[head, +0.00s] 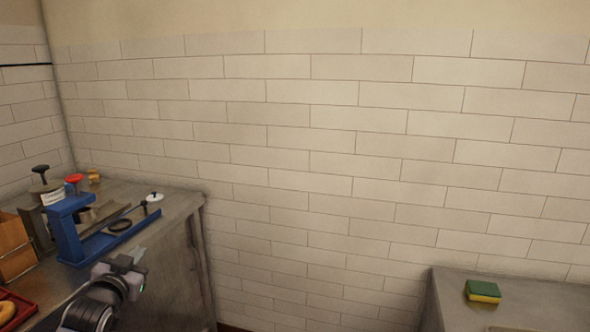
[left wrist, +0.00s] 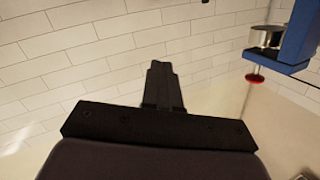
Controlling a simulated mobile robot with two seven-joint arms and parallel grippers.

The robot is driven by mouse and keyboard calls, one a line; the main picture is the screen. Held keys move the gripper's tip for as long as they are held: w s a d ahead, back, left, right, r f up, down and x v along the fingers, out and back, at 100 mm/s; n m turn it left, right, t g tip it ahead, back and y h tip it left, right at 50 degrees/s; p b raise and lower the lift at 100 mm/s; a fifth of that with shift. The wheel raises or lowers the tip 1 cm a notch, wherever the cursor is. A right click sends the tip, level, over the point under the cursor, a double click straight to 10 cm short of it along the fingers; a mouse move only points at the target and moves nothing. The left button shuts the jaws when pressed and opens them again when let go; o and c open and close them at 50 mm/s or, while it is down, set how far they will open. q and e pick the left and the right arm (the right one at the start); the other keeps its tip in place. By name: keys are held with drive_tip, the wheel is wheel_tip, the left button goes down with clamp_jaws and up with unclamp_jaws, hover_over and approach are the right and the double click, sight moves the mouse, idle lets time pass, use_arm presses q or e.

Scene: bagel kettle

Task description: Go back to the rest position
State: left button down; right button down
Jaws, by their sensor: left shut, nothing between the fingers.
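My left gripper (head: 124,266) is in the lower left of the head view, in front of the left counter's edge. It also shows in the left wrist view (left wrist: 163,72), where its dark fingers are together with nothing between them. The tiled wall fills the background there. My right gripper is in neither view.
The left counter (head: 178,196) holds a blue stand (head: 68,233), a black-topped container (head: 41,178), a wooden box (head: 13,247) and a red tray (head: 22,309) with a bagel (head: 6,312). A sponge (head: 483,291) lies on the right counter (head: 550,295). A gap separates the counters.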

use_arm(q)
drive_tip(key=s+d+f+g+h, duration=0.1)
drive_tip(key=s+d+f, duration=0.1)
drive_tip(key=s+f, duration=0.25)
drive_tip(key=s+d+f+g, duration=0.1)
drive_tip(key=s+d+f, duration=0.2)
drive_tip(key=f, duration=0.3)
drive_tip(key=s+d+f+g, duration=0.1)
drive_tip(key=s+d+f, duration=0.2)
drive_tip(key=s, duration=0.6)
drive_tip(key=s+d+f+g+h, duration=0.1)
drive_tip(key=s+d+f+g, duration=0.1)
drive_tip(key=s+f, duration=0.4)
drive_tip(key=s+d+f+g+h, duration=0.1)
drive_tip(key=s+d+f, duration=0.4)
drive_tip(key=s, duration=0.8)
drive_tip(key=shift+s+n+g, duration=0.2)
drive_tip(key=shift+n+g, duration=0.1)
drive_tip(key=shift+a+f, duration=0.1)
drive_tip(key=shift+a, duration=0.05)
